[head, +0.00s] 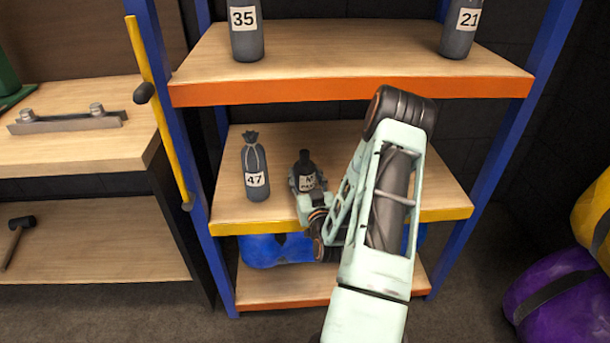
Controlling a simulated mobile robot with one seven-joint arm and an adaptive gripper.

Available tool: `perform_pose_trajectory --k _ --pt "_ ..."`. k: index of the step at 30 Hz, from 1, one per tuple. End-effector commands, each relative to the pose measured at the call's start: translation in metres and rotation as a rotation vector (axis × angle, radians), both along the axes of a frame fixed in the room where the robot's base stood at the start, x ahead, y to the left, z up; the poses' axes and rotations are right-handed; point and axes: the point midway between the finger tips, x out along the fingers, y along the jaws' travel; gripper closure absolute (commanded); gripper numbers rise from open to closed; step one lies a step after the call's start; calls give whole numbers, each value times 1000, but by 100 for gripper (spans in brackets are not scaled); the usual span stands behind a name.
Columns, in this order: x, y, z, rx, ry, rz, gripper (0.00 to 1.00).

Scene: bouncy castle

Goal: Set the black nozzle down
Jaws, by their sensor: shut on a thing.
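The black nozzle (306,166) is a dark, upright, bottle-like piece with a narrow neck and a pale label, over the middle shelf (420,195) of the rack. My gripper (308,184) is shut on it, reaching in from the front with the fingers around its lower part. The nozzle's base is hidden by my gripper, so I cannot tell whether it touches the shelf board.
A grey bag marked 47 (256,168) stands left of the nozzle. Blue posts flank the shelves. A workbench (70,145) is at left.

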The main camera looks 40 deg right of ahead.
Motion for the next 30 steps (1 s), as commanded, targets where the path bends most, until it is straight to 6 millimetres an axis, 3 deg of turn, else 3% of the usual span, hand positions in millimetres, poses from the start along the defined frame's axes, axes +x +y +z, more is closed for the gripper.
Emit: perform_pose_trajectory --k 6,17,30 --pt "0 0 -1 0 0 0 38" --pt "0 0 5 0 0 -1 38" --pt "-82 36 2 4 4 -1 38"
